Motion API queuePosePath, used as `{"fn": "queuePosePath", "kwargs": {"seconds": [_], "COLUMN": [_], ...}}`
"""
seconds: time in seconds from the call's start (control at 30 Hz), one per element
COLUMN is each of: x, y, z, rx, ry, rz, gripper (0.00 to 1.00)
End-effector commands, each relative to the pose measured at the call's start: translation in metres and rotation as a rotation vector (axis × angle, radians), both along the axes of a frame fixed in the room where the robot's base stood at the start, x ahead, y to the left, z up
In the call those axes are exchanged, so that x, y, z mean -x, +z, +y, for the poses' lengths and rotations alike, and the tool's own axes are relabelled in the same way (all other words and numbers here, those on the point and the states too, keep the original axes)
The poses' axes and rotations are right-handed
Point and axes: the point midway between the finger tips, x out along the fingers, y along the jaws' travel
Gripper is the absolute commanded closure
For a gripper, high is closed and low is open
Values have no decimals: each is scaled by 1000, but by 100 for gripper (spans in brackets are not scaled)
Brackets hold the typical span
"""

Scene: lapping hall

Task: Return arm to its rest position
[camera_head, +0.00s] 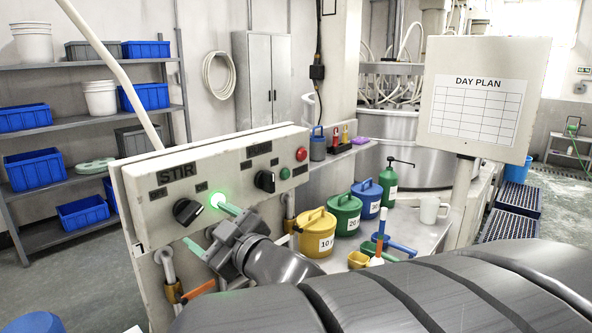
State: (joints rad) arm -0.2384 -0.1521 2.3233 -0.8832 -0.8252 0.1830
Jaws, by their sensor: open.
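My arm (400,295) reaches in from the lower right, its dark grey links filling the bottom of the head view. My gripper (212,231) is open, with its two pale green fingertips apart and nothing seen between them. It is in front of the lower edge of the white control panel (225,180). The upper fingertip lies close to a glowing green lamp (217,199) in the picture; I cannot tell whether they touch. A black STIR knob (187,211) is left of the lamp, and a second black knob (265,181) is further right.
Right of my gripper, a bench (425,237) holds a yellow pot (314,235), a green pot (343,216), a blue pot (367,198), a green pump bottle (391,182) and a white mug (431,209). A DAY PLAN board (487,135) stands behind. Open floor (75,275) lies at left.

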Motion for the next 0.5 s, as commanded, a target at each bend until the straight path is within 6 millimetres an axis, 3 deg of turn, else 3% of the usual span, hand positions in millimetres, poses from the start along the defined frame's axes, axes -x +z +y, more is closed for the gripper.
{"fn": "queuePosePath", "kwargs": {"seconds": [0.5], "x": [-29], "y": [0], "z": [34], "rx": [1], "ry": [2], "rz": [1], "gripper": [27]}}
